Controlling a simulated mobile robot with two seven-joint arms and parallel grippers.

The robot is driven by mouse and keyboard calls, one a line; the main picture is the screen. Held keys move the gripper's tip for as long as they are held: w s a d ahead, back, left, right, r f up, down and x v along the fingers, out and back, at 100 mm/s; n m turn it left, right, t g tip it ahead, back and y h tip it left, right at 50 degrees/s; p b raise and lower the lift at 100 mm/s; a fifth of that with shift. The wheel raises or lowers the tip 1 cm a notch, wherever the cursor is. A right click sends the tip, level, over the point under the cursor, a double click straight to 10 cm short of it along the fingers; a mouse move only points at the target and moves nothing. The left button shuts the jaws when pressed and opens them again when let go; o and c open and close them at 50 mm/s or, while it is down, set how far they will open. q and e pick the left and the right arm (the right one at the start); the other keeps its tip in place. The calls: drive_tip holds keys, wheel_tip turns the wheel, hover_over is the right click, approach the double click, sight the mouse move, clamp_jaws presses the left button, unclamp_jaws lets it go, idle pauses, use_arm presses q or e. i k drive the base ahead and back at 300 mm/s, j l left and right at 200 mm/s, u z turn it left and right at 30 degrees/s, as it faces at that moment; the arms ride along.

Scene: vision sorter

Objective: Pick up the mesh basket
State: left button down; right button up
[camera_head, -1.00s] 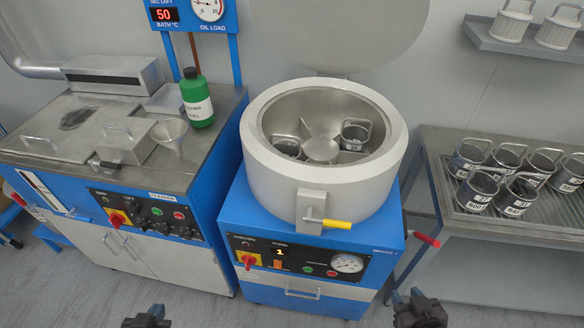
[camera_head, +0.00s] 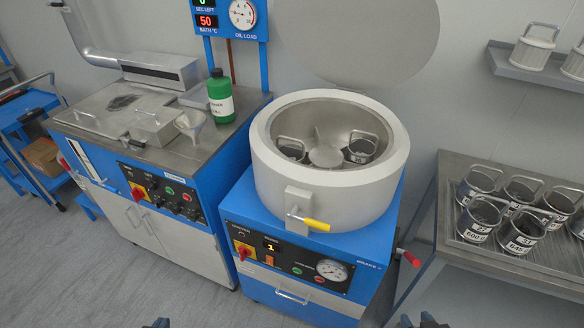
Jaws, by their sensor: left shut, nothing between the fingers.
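Several metal baskets with loop handles and dark contents are in view. One basket (camera_head: 361,150) stands in the right side of the open round drum (camera_head: 268,160), and another (camera_head: 292,150) stands in its left side, partly hidden by the rim. More labelled baskets (camera_head: 478,221) stand on the grey table (camera_head: 450,190) at the right. I cannot tell which one the task means. My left gripper (camera_head: 158,323) shows only its tip at the bottom edge, shut and empty. My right gripper (camera_head: 425,321) is also at the bottom edge, mostly cut off. Both are far from the baskets.
The drum's lid (camera_head: 355,40) is raised. A yellow-handled latch (camera_head: 310,223) and a red-tipped lever (camera_head: 410,259) stick out. A green bottle (camera_head: 220,95) and funnel (camera_head: 190,123) stand on the left bench. Floor space is clear.

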sight(297, 153)
drive_tip(key=l+u, duration=0.2)
drive_tip(key=l, duration=0.2)
drive_tip(key=k+l+u, duration=0.15)
drive_tip(key=l, duration=0.3)
drive_tip(key=i+l+u, duration=0.2)
drive_tip(key=l, duration=0.2)
drive_tip(key=l+u, duration=0.15)
drive_tip(key=l, duration=0.2)
drive_tip(key=z, duration=0.85)
drive_tip(key=j+z, duration=0.65)
drive_tip(key=j, duration=0.4)
drive_tip(key=k+j, duration=0.1)
drive_tip(key=j, duration=0.35)
